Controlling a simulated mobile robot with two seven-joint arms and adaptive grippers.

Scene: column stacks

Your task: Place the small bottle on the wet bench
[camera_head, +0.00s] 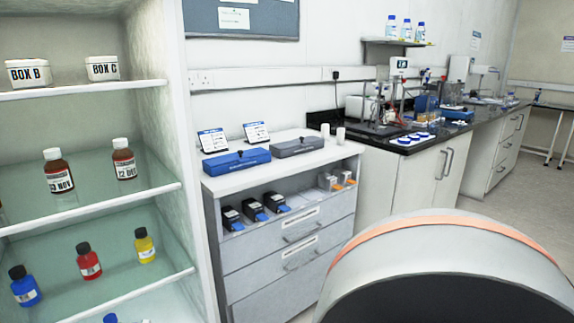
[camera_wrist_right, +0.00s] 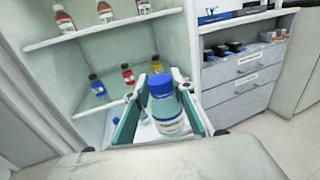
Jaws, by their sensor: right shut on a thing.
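A small clear bottle (camera_wrist_right: 168,110) with a blue cap and a white label is between the fingers of my right gripper (camera_wrist_right: 160,98) in the right wrist view. The gripper is shut on it, with one finger on each side, and the cap points up toward the shelves. The wet bench is probably the black-topped bench (camera_head: 384,143) at the back right of the head view, with white doors below. The right gripper and bottle do not show in the head view. My left gripper is in neither view.
White shelves (camera_head: 90,88) at left hold boxes, brown bottles (camera_head: 59,172) and coloured bottles (camera_head: 89,262). A white drawer cabinet (camera_head: 285,236) stands between shelves and bench. The bench top carries equipment and several blue-and-white lids (camera_head: 416,137). Floor shows at right. My arm link covers the lower right.

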